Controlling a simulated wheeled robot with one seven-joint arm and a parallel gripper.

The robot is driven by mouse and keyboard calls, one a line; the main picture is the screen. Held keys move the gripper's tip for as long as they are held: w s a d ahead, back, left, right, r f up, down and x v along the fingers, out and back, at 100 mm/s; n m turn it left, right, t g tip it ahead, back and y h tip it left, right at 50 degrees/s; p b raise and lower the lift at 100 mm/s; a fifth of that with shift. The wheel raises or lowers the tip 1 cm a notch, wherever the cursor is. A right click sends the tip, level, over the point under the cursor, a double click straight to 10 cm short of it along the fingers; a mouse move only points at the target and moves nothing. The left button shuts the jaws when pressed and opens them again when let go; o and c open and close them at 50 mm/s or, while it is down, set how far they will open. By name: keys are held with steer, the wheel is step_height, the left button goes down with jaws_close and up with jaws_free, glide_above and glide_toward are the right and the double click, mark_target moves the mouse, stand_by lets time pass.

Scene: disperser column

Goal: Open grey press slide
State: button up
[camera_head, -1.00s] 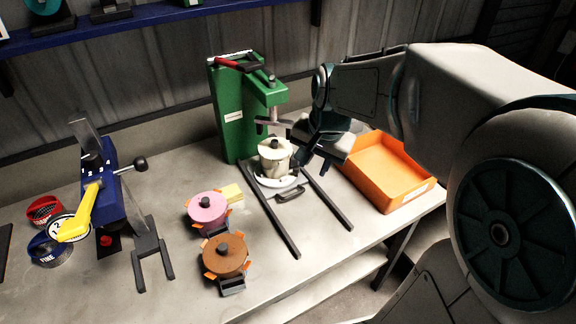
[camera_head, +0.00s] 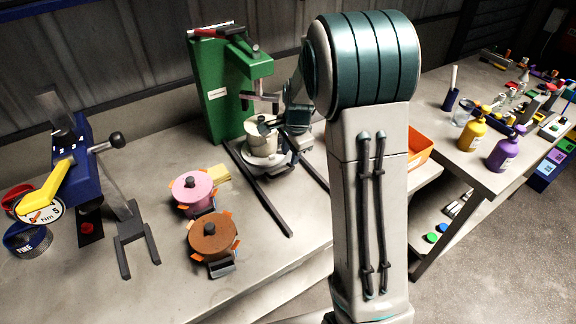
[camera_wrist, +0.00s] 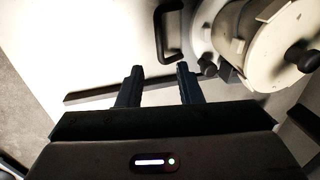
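The green press (camera_head: 222,98) stands at the back of the bench. Its grey slide (camera_head: 258,162) sits under the press head between two dark rails and carries a cream pot (camera_head: 258,142). The slide's dark handle shows in the wrist view (camera_wrist: 161,40), just beyond my fingers and slightly right of centre. The pot also shows at the upper right there (camera_wrist: 268,45). My gripper (camera_wrist: 159,78) is open and empty, its fingers apart from the handle. In the head view, my wrist is beside the pot and covers the handle area.
The pink pot (camera_head: 190,187) and brown pot (camera_head: 211,237) stand left of the rails (camera_head: 262,195). An orange tray (camera_head: 419,144) is right, partly behind my arm. A blue device with a yellow lever (camera_head: 42,192) stands left. Bench space before the rails is clear.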

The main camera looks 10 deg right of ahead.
mark_target(287, 170)
steer(key=f, duration=0.3)
steer(key=w+f, duration=0.1)
steer(key=f, duration=0.2)
steer(key=shift+w+a+f, duration=0.15)
steer(key=shift+a+f, duration=0.05)
steer(key=shift+f, duration=0.2)
jaws_close()
